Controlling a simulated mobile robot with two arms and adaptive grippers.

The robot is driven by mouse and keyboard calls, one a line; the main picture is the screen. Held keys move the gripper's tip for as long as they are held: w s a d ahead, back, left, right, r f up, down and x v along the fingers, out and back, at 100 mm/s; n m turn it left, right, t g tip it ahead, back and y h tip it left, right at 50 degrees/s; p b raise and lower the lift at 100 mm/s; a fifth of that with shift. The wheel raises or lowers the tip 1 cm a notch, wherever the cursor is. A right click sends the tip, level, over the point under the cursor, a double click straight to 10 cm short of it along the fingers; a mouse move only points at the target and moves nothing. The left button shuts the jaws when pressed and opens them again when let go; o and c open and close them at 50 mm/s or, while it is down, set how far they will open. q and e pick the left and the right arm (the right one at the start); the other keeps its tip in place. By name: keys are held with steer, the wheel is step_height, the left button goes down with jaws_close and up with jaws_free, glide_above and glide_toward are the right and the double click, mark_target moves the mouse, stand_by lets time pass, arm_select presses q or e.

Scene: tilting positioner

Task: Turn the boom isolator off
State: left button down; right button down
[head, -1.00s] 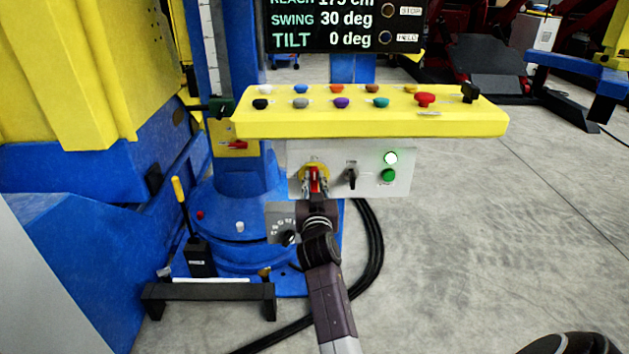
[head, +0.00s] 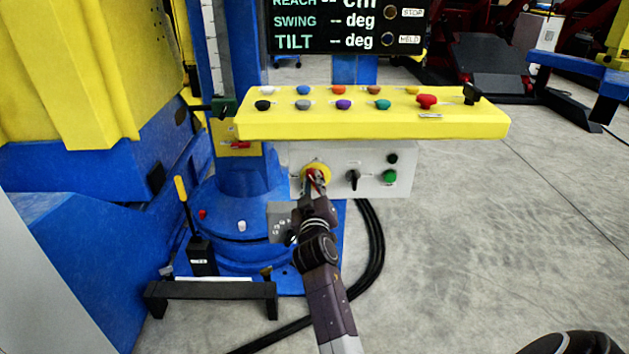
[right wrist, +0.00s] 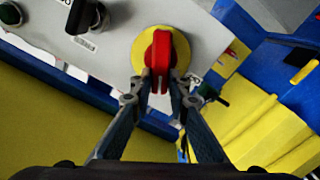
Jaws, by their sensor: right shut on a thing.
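The boom isolator is a red rotary handle (right wrist: 161,55) on a round yellow plate (right wrist: 181,91), at the left of a light grey panel (head: 368,195) under the yellow control desk. In the head view the yellow plate (head: 326,168) shows and the handle is largely covered by my fingers. My right gripper (head: 314,183) reaches up from below and is shut on the handle; in the right wrist view the fingers (right wrist: 160,88) lie on both its sides. The display (head: 345,30) shows dashes for swing and tilt. My left gripper is not in view.
Right of the isolator are a black selector (head: 353,179), a dark lamp (head: 392,158) and a green button (head: 390,176). The yellow desk (head: 370,124) with several coloured knobs overhangs the panel. A grey dial box (head: 280,220) sits close beside my wrist. Open floor lies right.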

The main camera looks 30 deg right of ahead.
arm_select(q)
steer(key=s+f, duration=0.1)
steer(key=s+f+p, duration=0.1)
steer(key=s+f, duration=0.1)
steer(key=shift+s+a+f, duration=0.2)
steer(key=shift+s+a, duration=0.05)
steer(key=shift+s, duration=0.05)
arm_select(e)
steer(key=n, duration=0.4)
steer(key=f+n, duration=0.1)
steer(key=n, duration=0.3)
steer(key=a+n, duration=0.1)
steer(key=n, duration=0.3)
steer(key=shift+w+f, duration=0.3)
steer(key=shift+f, duration=0.05)
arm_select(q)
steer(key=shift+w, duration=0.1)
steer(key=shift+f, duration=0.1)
arm_select(e)
steer(key=c, duration=2)
jaws_free()
steer(key=shift+c, duration=0.2)
steer(key=shift+o, duration=1)
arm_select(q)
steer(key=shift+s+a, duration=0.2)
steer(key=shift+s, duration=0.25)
